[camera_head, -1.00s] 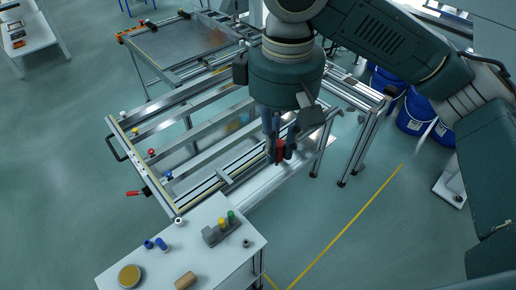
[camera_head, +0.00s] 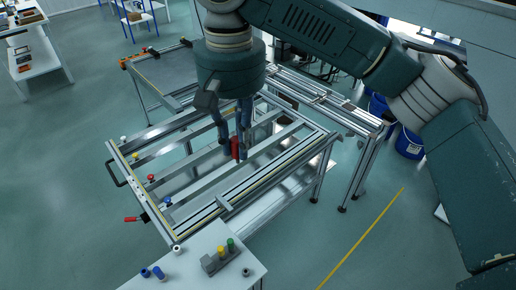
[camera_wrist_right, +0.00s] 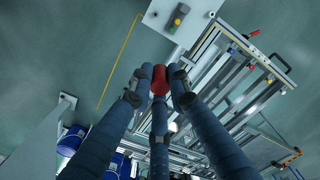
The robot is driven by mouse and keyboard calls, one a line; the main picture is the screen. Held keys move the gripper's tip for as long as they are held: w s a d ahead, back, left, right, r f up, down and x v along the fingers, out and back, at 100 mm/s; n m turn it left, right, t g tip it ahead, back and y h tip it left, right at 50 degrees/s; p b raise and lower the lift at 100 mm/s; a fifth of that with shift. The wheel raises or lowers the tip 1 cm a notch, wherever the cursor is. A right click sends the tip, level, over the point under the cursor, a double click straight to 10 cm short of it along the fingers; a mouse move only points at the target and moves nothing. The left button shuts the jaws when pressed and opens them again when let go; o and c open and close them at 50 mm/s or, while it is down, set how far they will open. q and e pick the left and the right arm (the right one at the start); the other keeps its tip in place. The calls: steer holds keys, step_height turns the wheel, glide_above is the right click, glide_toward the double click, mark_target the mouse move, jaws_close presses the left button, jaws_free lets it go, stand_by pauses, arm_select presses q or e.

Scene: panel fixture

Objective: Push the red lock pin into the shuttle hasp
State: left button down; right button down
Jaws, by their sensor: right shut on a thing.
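My right gripper (camera_head: 240,143) is shut on the red lock pin (camera_head: 236,149) and holds it over the middle of the frame fixture (camera_head: 168,229). The pin hangs roughly upright between the fingertips. In the right wrist view the red pin (camera_wrist_right: 160,80) sits between the gripper's fingers (camera_wrist_right: 158,84). A small metal block (camera_head: 223,201) sits on the fixture's near rail, apart from the pin; I cannot tell whether it is the shuttle hasp. My left gripper is not in view.
Coloured knobs, including a red one (camera_head: 151,178), line the fixture's left edge, near a red-handled clamp (camera_head: 131,219). Blue drums (camera_head: 409,143) stand at right.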

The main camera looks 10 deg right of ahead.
steer(key=shift+f+n, duration=0.35)
steer(key=shift+n, duration=0.05)
steer(key=s+d+f+n, duration=0.1)
steer(key=f+n, duration=0.3)
steer(key=n, duration=0.4)
steer(key=s+d+f+n, duration=0.1)
steer(key=d+f+n, duration=0.2)
steer(key=f+n, duration=0.2)
steer(key=shift+s+d+f+n, duration=0.2)
steer(key=shift+s+d+n, duration=0.15)
steer(key=shift+n, duration=1.25)
steer(key=s+d+f+m, duration=0.2)
steer(key=s+d+m, duration=0.1)
steer(key=d+m, duration=0.4)
steer(key=s+d+f+m, duration=0.3)
steer(key=d+m, duration=0.4)
steer(key=m, duration=0.4)
steer(key=shift+s, duration=0.5)
